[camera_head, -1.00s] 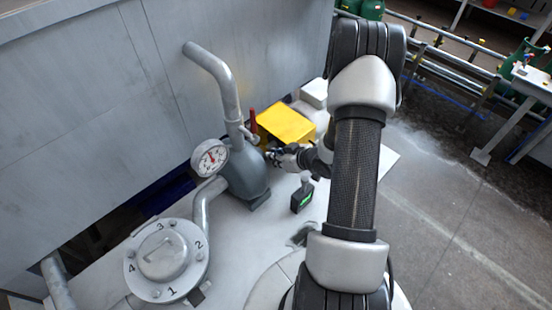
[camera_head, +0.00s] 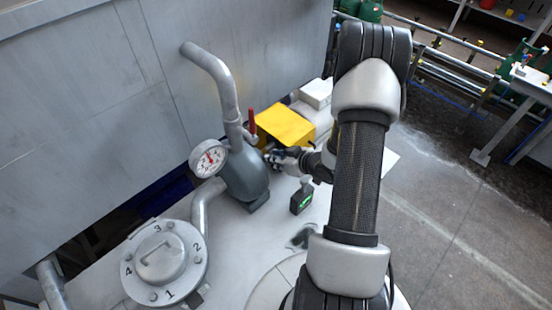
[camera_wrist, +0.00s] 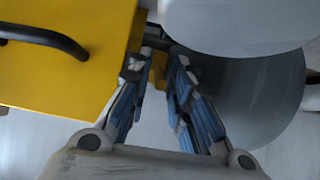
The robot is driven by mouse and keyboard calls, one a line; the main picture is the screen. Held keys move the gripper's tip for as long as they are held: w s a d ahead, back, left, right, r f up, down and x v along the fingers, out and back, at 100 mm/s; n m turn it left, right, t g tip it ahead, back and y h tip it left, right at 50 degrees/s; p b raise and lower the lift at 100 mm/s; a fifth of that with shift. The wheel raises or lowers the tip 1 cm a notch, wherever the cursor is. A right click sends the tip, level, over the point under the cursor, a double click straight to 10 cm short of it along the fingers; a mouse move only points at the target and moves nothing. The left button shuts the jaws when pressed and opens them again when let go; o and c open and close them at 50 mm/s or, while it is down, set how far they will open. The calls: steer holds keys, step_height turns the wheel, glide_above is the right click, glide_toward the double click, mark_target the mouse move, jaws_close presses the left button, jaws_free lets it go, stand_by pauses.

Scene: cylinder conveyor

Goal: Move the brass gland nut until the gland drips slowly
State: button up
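My gripper (camera_wrist: 158,72) reaches in between the yellow box and the grey pump body. In the wrist view its two blue-padded fingers lean inward to a narrow gap. A small brass-coloured piece, seemingly the gland nut (camera_wrist: 158,70), fills that gap and appears to touch both fingertips. Most of the nut is hidden by the fingers. In the head view my gripper (camera_head: 273,157) is beside the grey pump body (camera_head: 247,174), and the nut cannot be made out. No drip can be made out in either view.
The yellow box (camera_head: 286,125) stands close behind my gripper; its black handle (camera_wrist: 45,38) shows in the wrist view. A pressure gauge (camera_head: 208,158), a red handle (camera_head: 252,121) and a small device with a green display (camera_head: 302,198) are near. A numbered flange (camera_head: 163,262) stands front left.

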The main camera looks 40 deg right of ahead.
steer(key=v, duration=1.1)
steer(key=shift+s, duration=0.25)
steer(key=shift+r, duration=0.1)
